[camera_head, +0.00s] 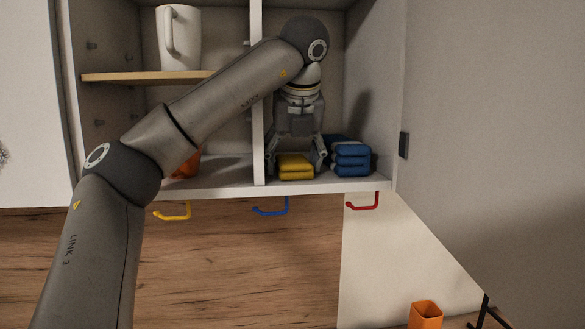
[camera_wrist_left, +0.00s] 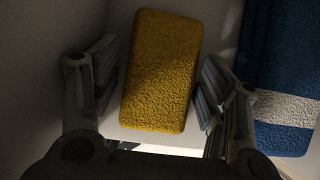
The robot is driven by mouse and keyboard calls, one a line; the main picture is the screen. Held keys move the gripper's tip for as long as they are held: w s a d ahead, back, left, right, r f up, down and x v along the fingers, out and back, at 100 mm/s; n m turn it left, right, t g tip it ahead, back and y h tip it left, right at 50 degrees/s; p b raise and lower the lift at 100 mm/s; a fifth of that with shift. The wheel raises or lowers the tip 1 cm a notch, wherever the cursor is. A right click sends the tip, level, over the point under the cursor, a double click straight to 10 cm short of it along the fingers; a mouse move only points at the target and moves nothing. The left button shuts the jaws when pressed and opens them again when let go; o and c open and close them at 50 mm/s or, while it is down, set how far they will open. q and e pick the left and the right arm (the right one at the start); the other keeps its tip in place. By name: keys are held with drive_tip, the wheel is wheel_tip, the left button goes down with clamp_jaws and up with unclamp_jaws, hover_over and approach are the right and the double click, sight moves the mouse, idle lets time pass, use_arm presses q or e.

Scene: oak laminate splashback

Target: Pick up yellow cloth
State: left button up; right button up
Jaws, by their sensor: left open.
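The yellow cloth (camera_head: 295,167) is folded and lies on the floor of the right cupboard compartment, near its front edge. My left gripper (camera_head: 296,168) points down over it, open, with one finger on each side of the cloth. In the left wrist view the yellow cloth (camera_wrist_left: 161,72) lies between the two open fingers (camera_wrist_left: 157,95), with a visible gap on the left and a narrower one on the right. I cannot tell whether the right finger touches it. My right gripper is not in view.
Folded blue cloths (camera_head: 350,158) are stacked close to the right of the gripper; one (camera_wrist_left: 285,70) has a pale stripe. A divider (camera_head: 257,120) stands to the left. A white mug (camera_head: 181,40) is on the wooden shelf (camera_head: 140,77). Hooks hang below; an orange cup (camera_head: 425,315) stands lower right.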

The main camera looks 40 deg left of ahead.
use_arm(q)
drive_tip(key=shift+s+d, duration=0.1)
drive_tip(key=shift+d, duration=0.05)
drive_tip(key=shift+c, duration=0.5)
drive_tip(key=shift+r, duration=0.1)
drive_tip(key=c, duration=0.5)
drive_tip(key=shift+c, duration=0.9)
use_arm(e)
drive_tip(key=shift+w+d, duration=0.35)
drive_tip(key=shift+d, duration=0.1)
